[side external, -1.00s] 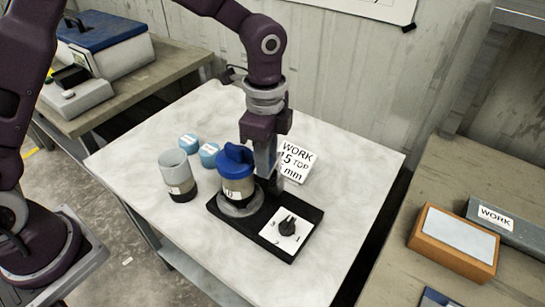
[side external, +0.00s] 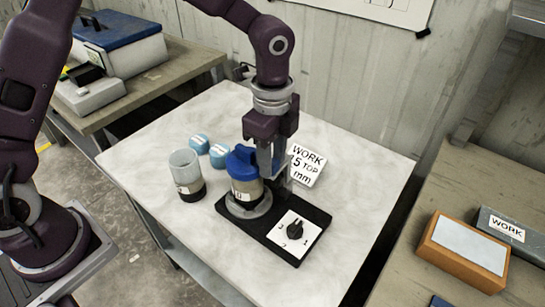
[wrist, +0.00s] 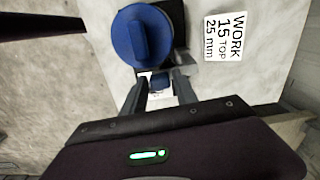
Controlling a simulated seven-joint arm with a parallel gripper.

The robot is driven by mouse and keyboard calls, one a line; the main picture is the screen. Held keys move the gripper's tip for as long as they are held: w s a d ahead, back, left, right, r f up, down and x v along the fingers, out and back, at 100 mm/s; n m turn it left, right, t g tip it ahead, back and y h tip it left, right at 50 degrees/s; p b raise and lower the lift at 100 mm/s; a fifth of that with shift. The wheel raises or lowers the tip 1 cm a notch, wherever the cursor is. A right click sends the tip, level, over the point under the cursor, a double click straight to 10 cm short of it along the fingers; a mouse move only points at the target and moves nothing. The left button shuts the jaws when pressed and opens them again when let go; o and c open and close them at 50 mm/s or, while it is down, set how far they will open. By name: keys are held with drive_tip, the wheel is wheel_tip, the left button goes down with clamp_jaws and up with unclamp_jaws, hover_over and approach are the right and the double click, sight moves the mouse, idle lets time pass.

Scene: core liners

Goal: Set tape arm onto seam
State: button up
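A core liner (side external: 246,196) with a blue cap (side external: 242,160) stands upright on the round grey seat of a black base (side external: 262,237). The blue cap (wrist: 142,38) also shows from above in the wrist view. My gripper (side external: 274,174) points down just right of and behind the capped liner. In the wrist view its two fingers (wrist: 162,88) are apart, with a small dark blue piece (wrist: 160,80) showing between the tips. A grey bracket (wrist: 182,60) is beside the cap; I cannot tell whether it is the tape arm. The seam is not visible.
A white dial plate with a black knob (side external: 295,230) is on the base's front right. A WORK sign (side external: 306,164) is behind the gripper. The table's front is clear.

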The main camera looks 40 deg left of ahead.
drive_tip(key=shift+o, duration=0.9)
wheel_tip(320, 180, up, 7)
drive_tip(key=shift+r, duration=0.1)
drive_tip(key=s+a+r+n+t, duration=0.3)
drive_tip(key=s+a+r+n, duration=0.55)
drive_tip(key=s, duration=0.25)
drive_tip(key=s+a+n+t, duration=0.2)
drive_tip(key=s+a+n, duration=0.2)
drive_tip(key=s+n, duration=0.4)
drive_tip(key=s, duration=0.3)
drive_tip(key=shift+s+n+t, duration=0.3)
drive_tip(key=shift+s+n, duration=0.05)
drive_tip(key=shift+s, duration=0.05)
